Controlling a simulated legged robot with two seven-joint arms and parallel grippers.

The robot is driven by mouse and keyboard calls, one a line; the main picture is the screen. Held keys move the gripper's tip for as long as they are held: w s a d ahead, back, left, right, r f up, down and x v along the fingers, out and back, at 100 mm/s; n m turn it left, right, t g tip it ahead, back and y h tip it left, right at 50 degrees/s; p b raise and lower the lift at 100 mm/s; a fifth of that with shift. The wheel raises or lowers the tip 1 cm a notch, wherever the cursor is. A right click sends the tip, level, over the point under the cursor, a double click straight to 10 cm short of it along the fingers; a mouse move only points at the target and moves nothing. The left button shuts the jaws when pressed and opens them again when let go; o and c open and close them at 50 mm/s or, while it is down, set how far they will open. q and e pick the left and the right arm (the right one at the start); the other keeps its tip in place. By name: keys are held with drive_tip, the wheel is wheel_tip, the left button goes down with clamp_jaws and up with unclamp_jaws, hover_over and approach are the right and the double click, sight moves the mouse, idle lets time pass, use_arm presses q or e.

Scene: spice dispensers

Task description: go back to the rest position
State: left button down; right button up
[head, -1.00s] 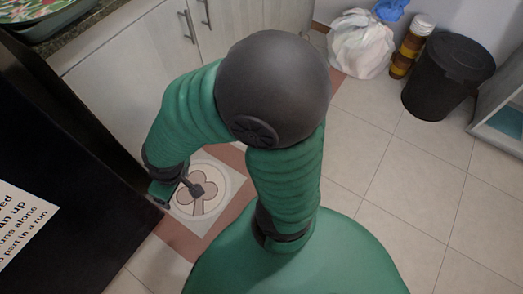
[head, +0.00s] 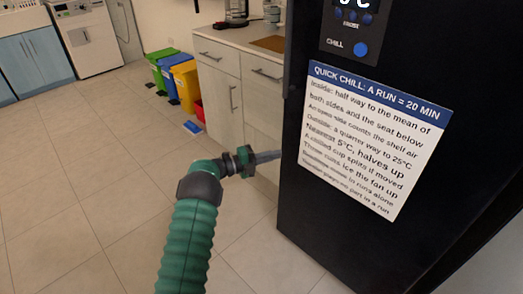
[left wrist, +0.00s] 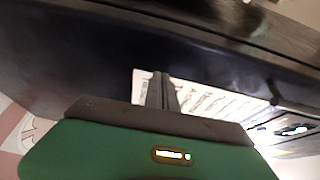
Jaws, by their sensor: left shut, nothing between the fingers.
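My left gripper (head: 268,157) reaches in from the bottom of the head view on a green arm. Its fingers are shut and empty, and they point right toward the black chill cabinet (head: 300,215). In the left wrist view the shut fingers (left wrist: 161,90) lie in front of a white instruction sheet (left wrist: 210,105). The same sheet, headed "QUICK CHILL: A RUN = 20 MIN", is on the cabinet front in the head view (head: 370,135). I cannot tell whether the fingertips touch the cabinet. My right gripper is not in view.
A counter with pale cupboards (head: 222,95) stands behind the gripper, left of the cabinet. Green (head: 157,66), blue (head: 173,80) and yellow (head: 186,85) bins stand beside it. A white appliance (head: 88,35) is at the far left. Tiled floor (head: 80,170) is open at left.

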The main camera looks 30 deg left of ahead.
use_arm(q)
drive_tip(key=a, duration=0.6)
drive_tip(key=w+r+n+t+y, duration=0.3)
drive_tip(key=w+r+n+y, duration=0.2)
drive_tip(key=r+n+y, duration=0.3)
drive_tip(key=s+d+f+n+g+y, duration=0.1)
drive_tip(key=s+d+f+n+g, duration=0.55)
drive_tip(key=s, duration=0.65)
drive_tip(key=s+d+f+n+g+y, duration=0.1)
drive_tip(key=s+d+f+n+g, duration=0.3)
drive_tip(key=s+d, duration=0.75)
drive_tip(key=s+d+f+n+g+y, duration=0.1)
drive_tip(key=s+d+f+n+g, duration=0.45)
drive_tip(key=s, duration=0.95)
wheel_tip(320, 180, up, 35)
drive_tip(key=n+t+p, duration=0.1)
drive_tip(key=p, duration=3.2)
drive_tip(key=shift+s+a, duration=0.2)
